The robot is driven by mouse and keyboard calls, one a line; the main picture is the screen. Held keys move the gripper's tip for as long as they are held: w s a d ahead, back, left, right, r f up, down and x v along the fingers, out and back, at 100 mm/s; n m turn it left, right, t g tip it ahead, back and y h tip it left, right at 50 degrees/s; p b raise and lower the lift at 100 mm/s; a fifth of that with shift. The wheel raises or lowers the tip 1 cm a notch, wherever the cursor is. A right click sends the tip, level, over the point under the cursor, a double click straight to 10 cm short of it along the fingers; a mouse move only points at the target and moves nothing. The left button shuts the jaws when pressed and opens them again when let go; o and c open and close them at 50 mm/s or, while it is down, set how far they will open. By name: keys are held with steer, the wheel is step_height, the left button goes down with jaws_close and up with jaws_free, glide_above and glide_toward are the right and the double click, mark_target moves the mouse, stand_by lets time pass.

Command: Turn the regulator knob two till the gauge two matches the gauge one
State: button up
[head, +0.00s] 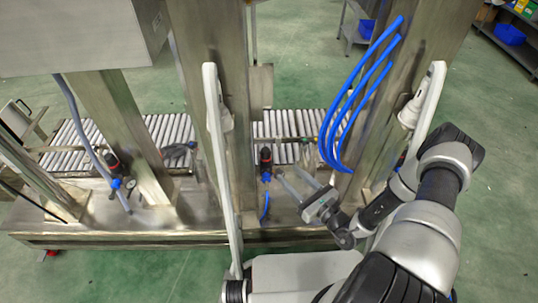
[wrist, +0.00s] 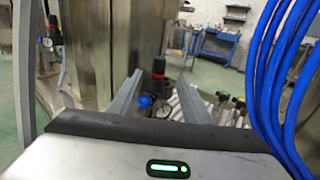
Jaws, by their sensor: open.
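One regulator with a dark body and a red and black knob (head: 265,155) stands at mid-picture in the head view, with blue tubing below it. In the wrist view this regulator (wrist: 158,70) shows between my fingers, beyond their tips, with a small round gauge (wrist: 163,111) under it. A similar regulator (head: 113,163) is at the left, and it also shows at the wrist view's upper left (wrist: 52,32) with its gauge (wrist: 46,42). No number labels or needle readings are legible. My gripper (head: 287,171) is open and empty, just right of the middle regulator.
Steel posts (head: 215,60) stand near the middle regulator. Blue hoses (head: 350,105) hang at the right, close to my gripper in the wrist view (wrist: 270,85). A roller conveyor (head: 175,130) runs behind. The steel bench (head: 180,218) lies below.

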mark_target(268, 154)
steer(key=b+x, duration=0.1)
steer(key=x, duration=1.1)
steer(key=shift+a+b, duration=0.15)
steer(key=shift+b, duration=0.25)
steer(key=c, duration=1)
steer(key=shift+r+h+p, duration=0.15)
steer(key=shift+h+p, duration=0.15)
steer(key=shift+p, duration=0.2)
steer(key=shift+c, duration=0.3)
steer(key=shift+a+m+t+h+p, duration=0.1)
steer(key=shift+m+t+h+p, duration=0.3)
steer(key=shift+m, duration=0.1)
steer(key=shift+h, duration=0.3)
